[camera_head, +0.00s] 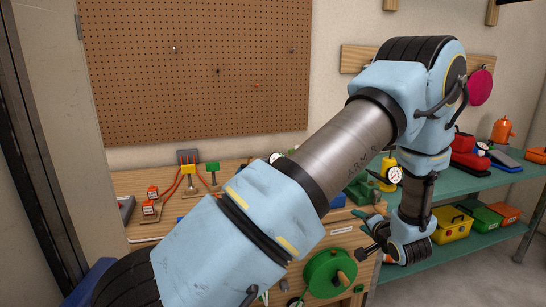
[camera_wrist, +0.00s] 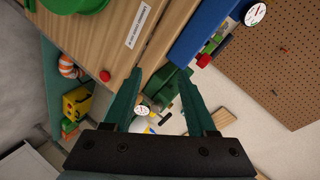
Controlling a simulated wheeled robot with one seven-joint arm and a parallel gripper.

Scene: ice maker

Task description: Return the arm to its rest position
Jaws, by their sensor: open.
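My arm crosses the head view from the bottom left to the upper right and bends down at its far end. My gripper (camera_head: 368,232) hangs in front of the wooden workbench (camera_head: 140,187), to the right of a green wheel (camera_head: 322,272) on its front. In the wrist view, my gripper (camera_wrist: 160,78) shows two teal fingers spread apart with nothing held between them. Beyond the fingers are the bench's wooden face (camera_wrist: 115,35), a red knob (camera_wrist: 105,76) and green parts. My forearm hides part of the bench top in the head view.
A teal shelf (camera_head: 450,184) at the right holds several tools and boxes, including a yellow box (camera_head: 452,225), close to my wrist. A pegboard (camera_head: 200,60) hangs behind the bench. Small red and green items stand on the bench's left. A blue part (camera_wrist: 205,30) lies near one finger in the wrist view.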

